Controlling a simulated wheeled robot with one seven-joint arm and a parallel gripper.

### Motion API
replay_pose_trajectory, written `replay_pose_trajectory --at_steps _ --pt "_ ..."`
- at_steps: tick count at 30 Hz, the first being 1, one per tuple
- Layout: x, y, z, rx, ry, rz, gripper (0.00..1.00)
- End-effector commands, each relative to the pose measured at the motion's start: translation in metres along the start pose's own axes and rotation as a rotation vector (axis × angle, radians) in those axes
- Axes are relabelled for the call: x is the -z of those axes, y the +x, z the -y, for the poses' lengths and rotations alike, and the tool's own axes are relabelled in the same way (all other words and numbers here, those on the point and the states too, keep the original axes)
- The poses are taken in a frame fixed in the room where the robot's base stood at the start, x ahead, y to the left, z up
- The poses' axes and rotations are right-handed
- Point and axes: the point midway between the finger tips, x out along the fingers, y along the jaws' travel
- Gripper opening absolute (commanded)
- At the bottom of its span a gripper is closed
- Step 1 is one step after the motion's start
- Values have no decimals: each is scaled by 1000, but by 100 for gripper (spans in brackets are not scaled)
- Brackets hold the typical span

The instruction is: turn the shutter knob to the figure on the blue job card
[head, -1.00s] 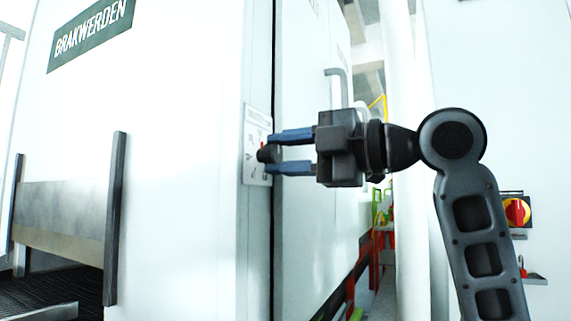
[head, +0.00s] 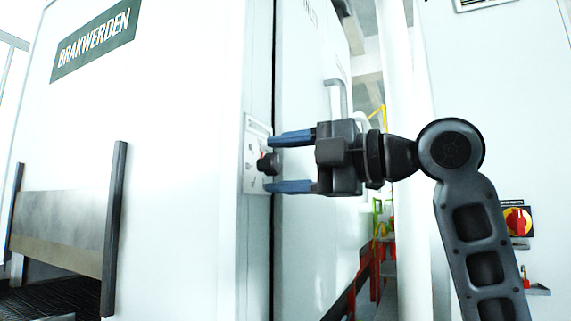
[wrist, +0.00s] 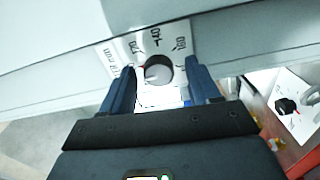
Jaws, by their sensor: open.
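The shutter knob (head: 266,163) is small, dark and round, on a pale dial plate (head: 252,183) at the edge of the white cabinet. In the wrist view the knob (wrist: 158,70) shows a grey face, with printed figures around it on the plate (wrist: 125,55); they are too blurred to read surely. A little red shows beside the knob. My gripper (head: 272,164) is open, its two blue fingers on either side of the knob, with a gap to each. The blue job card is in neither view.
A door handle (head: 337,95) stands out behind my gripper. A red and yellow rotary switch (head: 516,220) is on the right wall. The wrist view shows another black knob (wrist: 285,106).

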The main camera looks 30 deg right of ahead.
Motion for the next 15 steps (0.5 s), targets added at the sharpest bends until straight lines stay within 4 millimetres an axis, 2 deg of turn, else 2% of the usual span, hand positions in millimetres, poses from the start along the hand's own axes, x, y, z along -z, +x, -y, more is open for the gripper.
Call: replay_pose_trajectory --at_steps 8,15 --pt "0 -5 -1 -3 0 1 61" --pt "-1 -40 -2 -3 -1 4 61"
